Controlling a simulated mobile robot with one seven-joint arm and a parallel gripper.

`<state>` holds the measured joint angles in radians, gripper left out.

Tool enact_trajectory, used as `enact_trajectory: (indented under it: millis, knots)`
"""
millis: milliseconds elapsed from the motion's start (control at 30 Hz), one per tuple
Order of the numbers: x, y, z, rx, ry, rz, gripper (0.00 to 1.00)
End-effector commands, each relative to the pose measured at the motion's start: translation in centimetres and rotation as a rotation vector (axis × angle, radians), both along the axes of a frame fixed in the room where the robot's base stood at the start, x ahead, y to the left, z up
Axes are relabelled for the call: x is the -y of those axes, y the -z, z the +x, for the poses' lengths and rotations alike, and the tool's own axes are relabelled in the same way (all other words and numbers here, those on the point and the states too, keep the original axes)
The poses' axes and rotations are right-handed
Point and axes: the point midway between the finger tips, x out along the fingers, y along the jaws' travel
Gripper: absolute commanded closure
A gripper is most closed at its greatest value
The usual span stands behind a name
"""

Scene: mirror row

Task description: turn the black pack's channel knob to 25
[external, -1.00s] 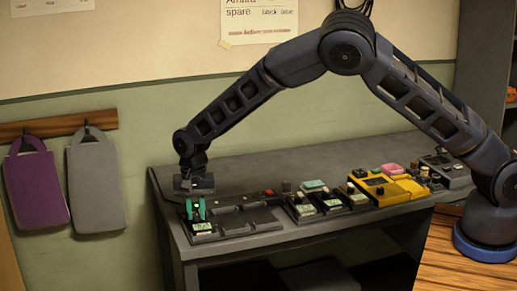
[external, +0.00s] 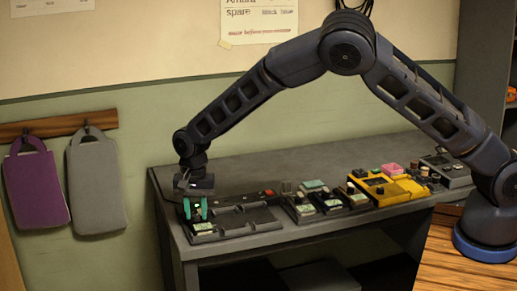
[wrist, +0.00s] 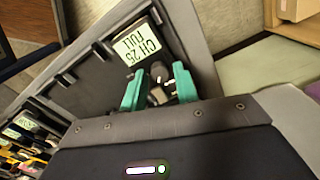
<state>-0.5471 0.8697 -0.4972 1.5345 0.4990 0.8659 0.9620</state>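The black pack (wrist: 103,78) lies in the grey tray's left end slot. Small dark and grey knobs (wrist: 158,92) stand beside the display. My gripper (wrist: 158,86) has its two teal fingers apart, one on each side of the knobs, with a visible gap. In the external view my gripper (external: 194,210) points down over the pack's display end (external: 203,227). I cannot tell whether either finger touches a knob.
The grey tray (external: 255,230) has empty slots right of the pack. Several other packs and a yellow one (external: 372,194) stand farther right on the grey bench (external: 230,177). Purple (external: 37,188) and grey (external: 96,188) bags hang on the wall at left.

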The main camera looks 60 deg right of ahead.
Motion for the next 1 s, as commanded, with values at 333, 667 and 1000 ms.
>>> enact_trajectory:
  millis: [333, 667, 1000]
  knots:
    - [0.0, -2.5, 0.0, 0.001, 0.0, 0.002, 0.7]
    - [0.0, -8.4, 0.0, 0.003, 0.0, 0.001, 0.7]
    - [0.0, -10.8, 0.0, 0.0, 0.0, 0.0, 0.7]
